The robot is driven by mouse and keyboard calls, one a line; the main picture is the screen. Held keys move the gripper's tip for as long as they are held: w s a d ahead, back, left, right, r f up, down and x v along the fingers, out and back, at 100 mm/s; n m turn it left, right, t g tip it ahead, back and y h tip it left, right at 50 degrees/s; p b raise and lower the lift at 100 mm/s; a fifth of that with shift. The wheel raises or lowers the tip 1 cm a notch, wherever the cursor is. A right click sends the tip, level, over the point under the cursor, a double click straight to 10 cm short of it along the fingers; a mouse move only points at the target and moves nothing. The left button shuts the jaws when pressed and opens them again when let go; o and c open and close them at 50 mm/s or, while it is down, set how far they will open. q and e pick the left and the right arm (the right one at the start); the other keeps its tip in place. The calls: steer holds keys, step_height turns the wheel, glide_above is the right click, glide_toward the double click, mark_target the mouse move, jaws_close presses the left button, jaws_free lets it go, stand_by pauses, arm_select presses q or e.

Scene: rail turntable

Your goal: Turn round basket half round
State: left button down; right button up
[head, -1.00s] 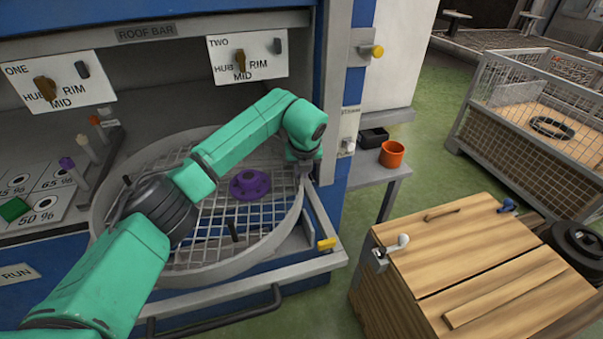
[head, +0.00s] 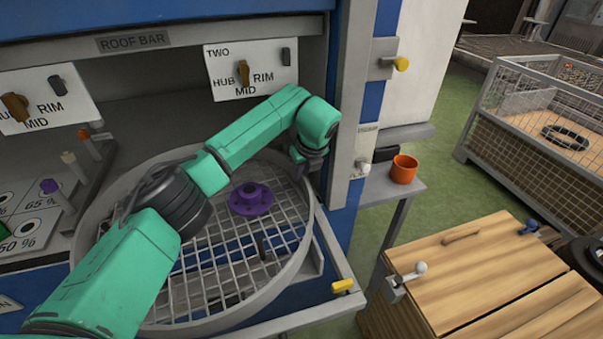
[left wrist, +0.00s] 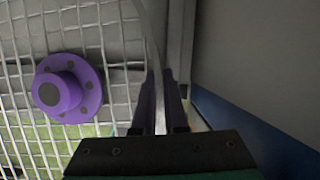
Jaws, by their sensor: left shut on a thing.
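The round basket (head: 296,262) is a wide grey ring with a wire mesh floor, lying in the open bay of the blue machine. A purple flanged hub (head: 250,199) sits at the middle of its mesh, and a short dark peg (head: 261,246) stands nearer the front. My left gripper (head: 307,172) reaches across the basket to the right part of its rim. In the left wrist view its fingers (left wrist: 160,105) are shut on the thin rim (left wrist: 158,60), with the purple hub to the left. My arm hides part of the basket's left side. My right gripper is out of view.
The bay's side post (head: 343,130) stands close right of my gripper. A front rail with a yellow knob (head: 343,286) runs beside the basket. An orange cup (head: 403,169) stands on a side shelf. A wooden-topped cabinet (head: 470,270) is at lower right.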

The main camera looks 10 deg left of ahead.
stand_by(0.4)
arm_select(q)
steer(key=c, duration=1)
jaws_free()
steer(key=shift+o, duration=0.2)
steer(key=b+v, duration=0.1)
steer(key=v, duration=1.3)
steer(key=shift+r+b, duration=0.25)
steer(key=shift+b, duration=0.05)
